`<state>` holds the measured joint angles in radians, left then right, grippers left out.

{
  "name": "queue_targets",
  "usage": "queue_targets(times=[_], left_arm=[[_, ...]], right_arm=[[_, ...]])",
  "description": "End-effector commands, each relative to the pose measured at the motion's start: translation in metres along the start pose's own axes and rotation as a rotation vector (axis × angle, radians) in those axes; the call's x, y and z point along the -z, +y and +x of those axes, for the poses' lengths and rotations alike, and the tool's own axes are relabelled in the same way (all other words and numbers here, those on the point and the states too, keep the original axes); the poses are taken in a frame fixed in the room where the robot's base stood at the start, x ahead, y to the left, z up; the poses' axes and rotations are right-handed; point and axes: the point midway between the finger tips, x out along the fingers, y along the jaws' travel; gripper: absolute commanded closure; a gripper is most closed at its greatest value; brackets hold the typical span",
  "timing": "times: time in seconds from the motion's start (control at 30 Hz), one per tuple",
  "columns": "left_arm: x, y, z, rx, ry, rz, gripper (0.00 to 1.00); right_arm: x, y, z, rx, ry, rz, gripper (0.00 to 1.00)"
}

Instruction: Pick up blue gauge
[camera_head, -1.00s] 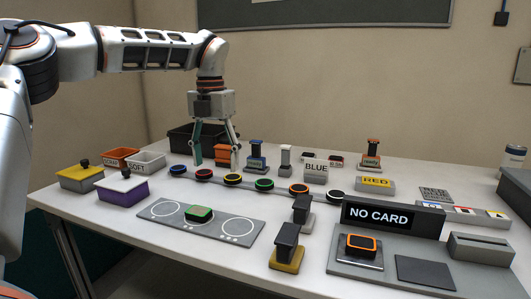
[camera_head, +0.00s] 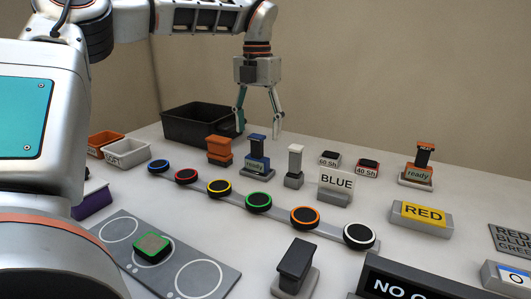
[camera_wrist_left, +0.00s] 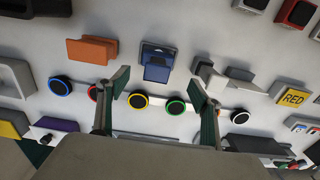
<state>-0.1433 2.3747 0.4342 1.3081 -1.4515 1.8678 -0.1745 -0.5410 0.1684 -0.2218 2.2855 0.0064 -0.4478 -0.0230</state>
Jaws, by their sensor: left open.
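The blue gauge (camera_head: 257,150), a blue-topped upright block with a "ready" label on a grey base, stands on the table right of a plain orange block (camera_head: 219,150). In the left wrist view the blue gauge (camera_wrist_left: 157,66) lies ahead, between the lines of the two fingers. My right gripper is not in view.
A white-topped block (camera_head: 295,165) and the BLUE sign (camera_head: 336,184) stand close right of the gauge. A black bin (camera_head: 190,122) is behind left. A row of coloured round pads (camera_head: 258,201) runs in front. An orange "ready" gauge (camera_head: 418,165) stands farther right.

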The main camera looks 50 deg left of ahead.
Motion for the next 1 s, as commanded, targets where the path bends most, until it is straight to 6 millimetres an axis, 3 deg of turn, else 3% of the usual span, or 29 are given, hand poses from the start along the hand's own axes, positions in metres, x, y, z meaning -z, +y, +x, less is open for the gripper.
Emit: queue_targets(times=[0.6, 0.93, 1.0], left_arm=[[-0.007, 0.006, 0.072, 0.001, 0.005, 0.000, 0.35], [-0.007, 0.006, 0.076, 0.000, -0.001, -0.001, 0.35], [-0.007, 0.006, 0.076, 0.000, 0.000, -0.001, 0.50]], right_arm=[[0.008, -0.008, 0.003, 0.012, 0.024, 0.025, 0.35], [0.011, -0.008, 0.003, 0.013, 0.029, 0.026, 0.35], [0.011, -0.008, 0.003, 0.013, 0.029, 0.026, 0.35]])
